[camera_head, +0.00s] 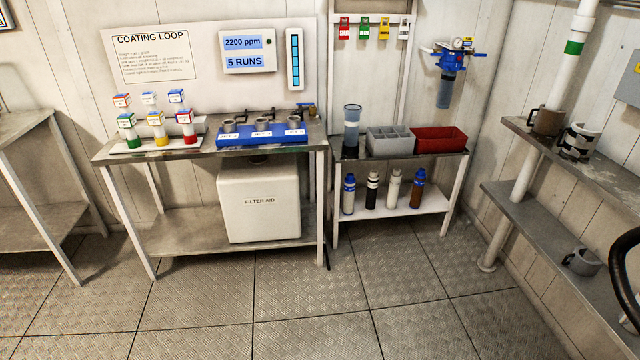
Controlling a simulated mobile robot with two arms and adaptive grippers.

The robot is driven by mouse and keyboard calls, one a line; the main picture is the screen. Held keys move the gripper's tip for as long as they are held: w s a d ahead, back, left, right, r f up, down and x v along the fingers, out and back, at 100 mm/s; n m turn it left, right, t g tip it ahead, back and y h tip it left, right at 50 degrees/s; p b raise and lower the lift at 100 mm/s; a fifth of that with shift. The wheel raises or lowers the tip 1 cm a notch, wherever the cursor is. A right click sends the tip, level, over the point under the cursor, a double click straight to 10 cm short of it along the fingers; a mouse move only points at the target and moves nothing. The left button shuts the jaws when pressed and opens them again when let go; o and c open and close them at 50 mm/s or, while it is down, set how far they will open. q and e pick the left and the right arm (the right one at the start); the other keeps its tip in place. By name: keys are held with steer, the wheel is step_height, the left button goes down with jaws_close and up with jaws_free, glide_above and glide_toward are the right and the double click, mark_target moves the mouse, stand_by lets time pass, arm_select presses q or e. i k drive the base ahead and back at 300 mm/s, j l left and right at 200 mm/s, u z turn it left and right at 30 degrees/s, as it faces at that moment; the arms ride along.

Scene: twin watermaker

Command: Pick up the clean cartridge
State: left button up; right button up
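Several upright bottle-shaped cartridges stand in a row on the lower shelf of the right-hand bench. From left to right they are a white one with a blue top (349,197), a dark one with a pale cap (372,190), a cream one with a pale cap (393,189) and a brown one with a blue top (417,190). The two pale ones look cleanest; no readable label tells which is the clean cartridge.
Above them, the bench top holds a blue-grey cylinder (352,128), a grey divided tray (391,141) and a red bin (439,140). A blue filter housing (446,80) hangs on the wall. A white filter-aid box (260,200) stands left. The floor (400,290) in front is clear.

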mark_target(349, 184)
steer(key=i+z, duration=0.15)
steer(key=i, duration=0.35)
steer(key=i+j+z, duration=0.1)
steer(key=i, duration=0.35)
